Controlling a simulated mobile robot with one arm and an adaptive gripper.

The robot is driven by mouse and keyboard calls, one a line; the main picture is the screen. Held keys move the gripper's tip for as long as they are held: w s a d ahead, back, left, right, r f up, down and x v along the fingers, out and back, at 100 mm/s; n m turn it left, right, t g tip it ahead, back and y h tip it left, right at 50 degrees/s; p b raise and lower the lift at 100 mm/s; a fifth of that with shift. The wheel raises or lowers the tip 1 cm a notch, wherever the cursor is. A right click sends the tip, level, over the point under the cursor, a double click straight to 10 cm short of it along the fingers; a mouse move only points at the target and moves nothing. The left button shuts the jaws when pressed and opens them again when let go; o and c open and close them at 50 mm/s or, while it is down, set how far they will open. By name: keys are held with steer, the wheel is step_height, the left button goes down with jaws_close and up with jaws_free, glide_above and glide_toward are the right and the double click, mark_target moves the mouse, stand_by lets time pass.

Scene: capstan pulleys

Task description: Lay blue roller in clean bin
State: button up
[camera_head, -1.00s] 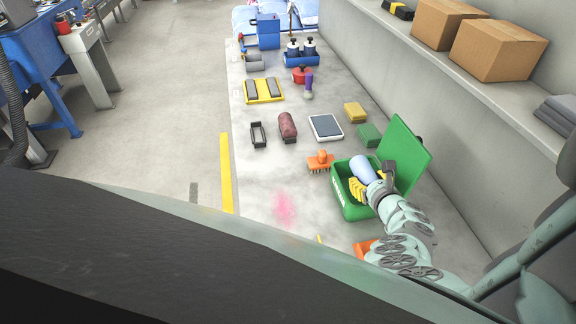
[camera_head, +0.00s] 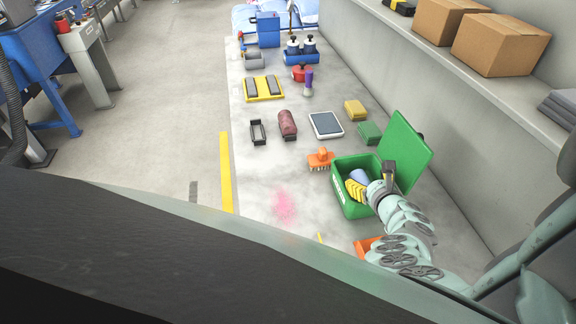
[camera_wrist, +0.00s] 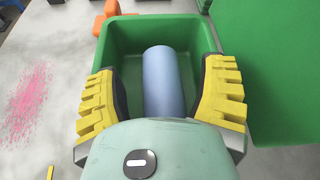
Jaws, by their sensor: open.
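The blue roller (camera_wrist: 163,82) lies inside the green bin (camera_wrist: 118,37), on its floor as far as the wrist view shows. In the head view the roller (camera_head: 359,177) shows only partly, behind the gripper's yellow finger. The bin (camera_head: 350,204) stands on the bench with its green lid (camera_head: 404,148) raised on the right side. My gripper (camera_wrist: 161,98) is over the bin, its yellow ribbed fingers wide apart on either side of the roller. Gaps show between the fingers and the roller. My gripper also shows in the head view (camera_head: 362,186).
An orange brush (camera_head: 320,160) stands just left of the bin. Green (camera_head: 369,133) and yellow (camera_head: 355,110) sponges and a tablet-like panel (camera_head: 326,125) lie beyond it. An orange item (camera_head: 366,246) is near the front. The bench around the pink stain (camera_head: 284,207) is clear.

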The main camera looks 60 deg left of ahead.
steer(key=shift+r+p, duration=0.75)
steer(key=shift+r, duration=0.15)
steer(key=shift+s+d+f, duration=0.1)
steer(key=shift+d, duration=0.15)
steer(key=shift+v, duration=1.2)
steer(key=b+v, duration=0.1)
steer(key=v, duration=0.8)
steer(key=shift+f, duration=0.1)
